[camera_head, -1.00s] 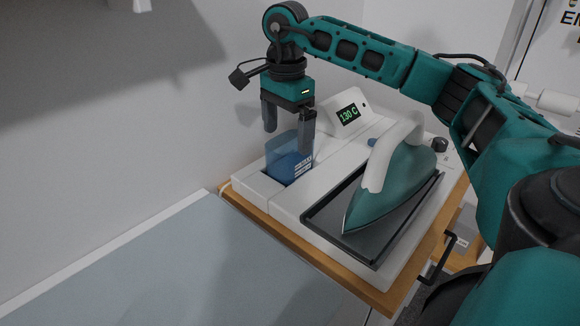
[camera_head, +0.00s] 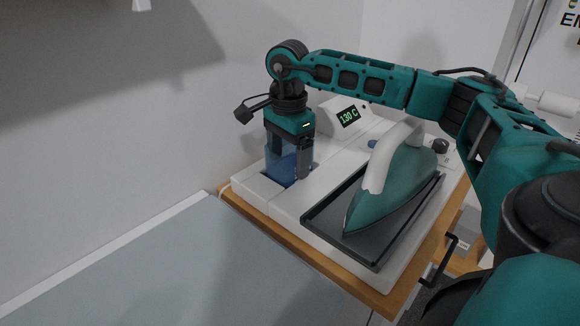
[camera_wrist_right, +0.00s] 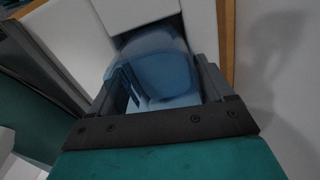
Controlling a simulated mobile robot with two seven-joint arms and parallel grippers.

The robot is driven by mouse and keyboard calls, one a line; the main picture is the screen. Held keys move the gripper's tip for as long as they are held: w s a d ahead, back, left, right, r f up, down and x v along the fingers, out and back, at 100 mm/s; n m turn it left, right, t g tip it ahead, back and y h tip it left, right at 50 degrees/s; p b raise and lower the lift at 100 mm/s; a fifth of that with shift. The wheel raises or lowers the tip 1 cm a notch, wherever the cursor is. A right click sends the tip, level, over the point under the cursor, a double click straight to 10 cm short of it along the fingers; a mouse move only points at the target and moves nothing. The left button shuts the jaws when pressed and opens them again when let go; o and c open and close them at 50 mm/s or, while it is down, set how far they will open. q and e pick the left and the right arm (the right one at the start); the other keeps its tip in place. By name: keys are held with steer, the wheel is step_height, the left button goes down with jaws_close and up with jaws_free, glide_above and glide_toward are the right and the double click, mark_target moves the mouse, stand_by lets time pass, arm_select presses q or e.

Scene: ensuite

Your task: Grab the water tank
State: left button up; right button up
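The water tank (camera_head: 282,172) is a translucent blue container standing upright in a slot at the back left of the white ironing station. My right gripper (camera_head: 289,163) points down over it, with its fingers on either side of the tank's upper part. In the right wrist view the tank (camera_wrist_right: 155,68) lies between the two dark fingers, which are spread wide. I cannot tell whether they touch its walls. The tank's top is partly hidden by the gripper. My left gripper is not in view.
A teal and white iron (camera_head: 392,185) rests on a dark tray (camera_head: 330,217) right of the tank. A display (camera_head: 348,117) reading 130 C stands behind. The station sits on a wood-edged top (camera_head: 345,283). A wall is close on the left; the pale blue surface (camera_head: 190,270) in front is clear.

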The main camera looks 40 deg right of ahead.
steer(key=c, duration=0.7)
steer(key=shift+c, duration=0.2)
steer(key=shift+r, duration=0.2)
